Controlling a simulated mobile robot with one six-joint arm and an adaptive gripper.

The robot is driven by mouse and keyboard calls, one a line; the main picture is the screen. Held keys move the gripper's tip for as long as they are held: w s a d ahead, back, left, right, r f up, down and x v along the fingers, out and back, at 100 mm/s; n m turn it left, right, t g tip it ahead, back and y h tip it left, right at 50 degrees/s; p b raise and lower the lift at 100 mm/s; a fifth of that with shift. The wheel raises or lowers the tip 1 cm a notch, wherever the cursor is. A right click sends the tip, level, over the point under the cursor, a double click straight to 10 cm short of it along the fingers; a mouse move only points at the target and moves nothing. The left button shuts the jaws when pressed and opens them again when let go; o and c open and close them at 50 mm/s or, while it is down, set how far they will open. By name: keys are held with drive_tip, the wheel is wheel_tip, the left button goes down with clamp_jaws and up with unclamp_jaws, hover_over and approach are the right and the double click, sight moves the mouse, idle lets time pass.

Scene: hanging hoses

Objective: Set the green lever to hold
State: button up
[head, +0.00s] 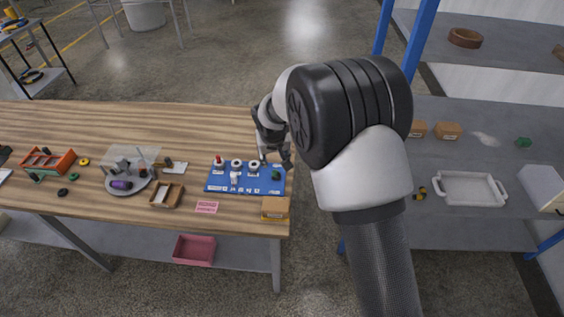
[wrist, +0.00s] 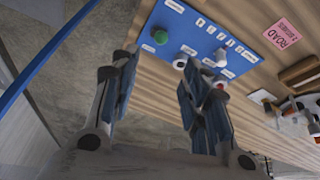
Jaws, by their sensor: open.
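A blue panel (head: 222,188) lies on the wooden table near its right end. A green lever (head: 276,175) stands at the panel's right side; in the wrist view its green knob (wrist: 160,37) shows at the panel's left end. A red-topped control (head: 218,160) and several white ones (head: 237,164) share the panel. White labels are on the panel, too small to read. My gripper (head: 272,140) is near the panel's back right corner. In the wrist view my gripper (wrist: 156,78) is open and empty, apart from the green lever. The lever's exact setting cannot be told.
A cardboard box (head: 275,209) and a pink note (head: 207,207) sit in front of the panel. A small wooden tray (head: 155,203) and a round grey tray (head: 112,186) stand left. A shelf with a white tray (head: 440,188) is at right, across a floor gap.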

sight(275, 172)
drive_tip(key=b+x, duration=0.3)
drive_tip(key=x, duration=1.4)
drive_tip(key=shift+s, duration=0.2)
drive_tip(key=shift+c, duration=0.2)
clamp_jaws()
